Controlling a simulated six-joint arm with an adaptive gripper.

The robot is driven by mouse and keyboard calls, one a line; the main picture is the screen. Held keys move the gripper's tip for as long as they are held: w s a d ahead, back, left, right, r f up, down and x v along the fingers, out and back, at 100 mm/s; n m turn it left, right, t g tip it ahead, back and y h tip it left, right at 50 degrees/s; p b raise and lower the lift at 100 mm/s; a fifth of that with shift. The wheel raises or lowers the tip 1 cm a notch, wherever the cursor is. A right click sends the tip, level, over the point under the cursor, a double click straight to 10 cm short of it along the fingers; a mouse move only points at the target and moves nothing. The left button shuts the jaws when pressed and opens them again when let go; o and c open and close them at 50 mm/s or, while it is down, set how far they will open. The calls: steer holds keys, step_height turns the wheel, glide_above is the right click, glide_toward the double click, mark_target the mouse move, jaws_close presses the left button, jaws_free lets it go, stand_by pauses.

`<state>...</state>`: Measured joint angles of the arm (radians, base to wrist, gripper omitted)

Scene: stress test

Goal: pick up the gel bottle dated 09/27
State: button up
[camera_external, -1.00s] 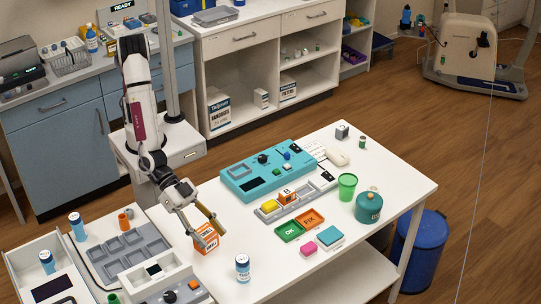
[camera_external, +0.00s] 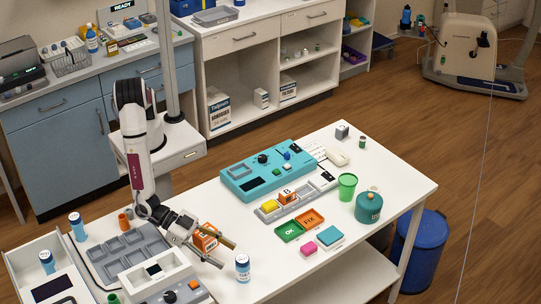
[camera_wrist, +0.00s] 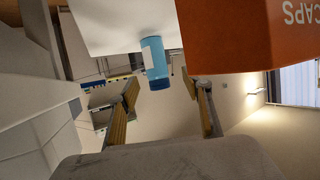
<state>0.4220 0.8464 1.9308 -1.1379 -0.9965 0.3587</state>
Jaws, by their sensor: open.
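Two similar bottles are at the left, one on the table (camera_external: 77,226) and one in the white tray (camera_external: 47,262). No date is readable on any of them. My gripper (camera_external: 229,255) is open and empty, its fingers pointing right toward the front bottle, which stands just beyond the tips. In the wrist view, a blue-and-white bottle (camera_wrist: 155,62) appears upside down in the gap ahead of my open fingers (camera_wrist: 160,92).
An orange box (camera_external: 207,238) stands right behind my gripper; in the wrist view it looms large at upper right (camera_wrist: 270,35). A grey compartment tray (camera_external: 130,250) and a device with an orange button (camera_external: 165,285) lie left.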

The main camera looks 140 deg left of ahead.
mark_target(243, 267)
steer(key=shift+x, duration=1.3)
steer(key=shift+w, duration=0.15)
steer(key=shift+d+x, duration=0.2)
steer(key=shift+x, duration=2.25)
steer(key=shift+w+r, duration=0.1)
steer(key=shift+w, duration=0.1)
steer(key=c, duration=1.3)
